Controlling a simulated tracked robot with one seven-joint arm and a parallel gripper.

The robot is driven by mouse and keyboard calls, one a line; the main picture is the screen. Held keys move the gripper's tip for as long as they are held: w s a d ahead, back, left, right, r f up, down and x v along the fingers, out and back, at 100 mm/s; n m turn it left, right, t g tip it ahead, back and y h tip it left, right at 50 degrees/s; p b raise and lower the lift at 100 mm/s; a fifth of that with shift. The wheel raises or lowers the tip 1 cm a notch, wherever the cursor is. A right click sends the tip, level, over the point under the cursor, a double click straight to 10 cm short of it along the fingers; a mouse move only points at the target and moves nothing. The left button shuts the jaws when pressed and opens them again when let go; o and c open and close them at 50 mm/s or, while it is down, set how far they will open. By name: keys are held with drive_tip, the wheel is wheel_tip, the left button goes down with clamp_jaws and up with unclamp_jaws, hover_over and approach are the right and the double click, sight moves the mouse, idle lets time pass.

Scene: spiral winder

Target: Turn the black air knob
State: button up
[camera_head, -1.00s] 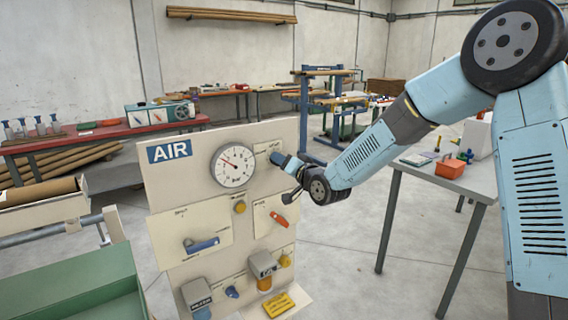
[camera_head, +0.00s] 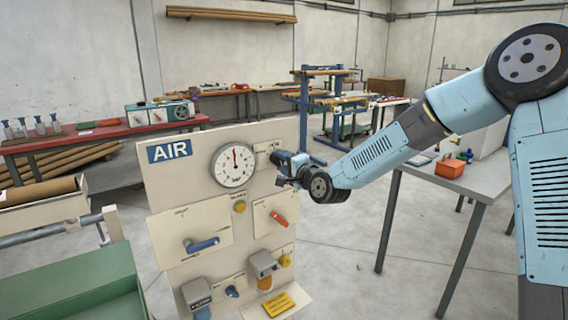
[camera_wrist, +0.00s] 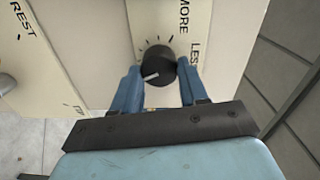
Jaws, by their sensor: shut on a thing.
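The black air knob (camera_wrist: 157,65) shows in the wrist view on a cream plate with tick marks and the words MORE and LESS. Its white pointer line faces the lower left of that view. My gripper (camera_wrist: 158,78) has one blue finger on each side of the knob and is shut on it. In the head view my gripper (camera_head: 282,168) is at the upper right of the AIR panel (camera_head: 190,195) and hides the knob. The round pressure gauge (camera_head: 234,165) is left of it, its needle pointing about straight up.
The panel also carries a blue handle (camera_head: 202,244), an orange-red lever (camera_head: 279,217) and a yellow knob (camera_head: 239,207) below the gauge. A grey table (camera_head: 455,181) with an orange box stands at right. A green tray (camera_head: 85,290) is at lower left.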

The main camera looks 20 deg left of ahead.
drive_tip(key=shift+f+m, duration=0.1)
drive_tip(key=shift+m, duration=0.2)
drive_tip(key=o, duration=1.1)
drive_tip(key=shift+c, duration=0.2)
drive_tip(key=v, duration=1.3)
drive_tip(key=shift+s+d, duration=0.2)
drive_tip(key=shift+d, duration=0.1)
drive_tip(key=shift+f, duration=0.1)
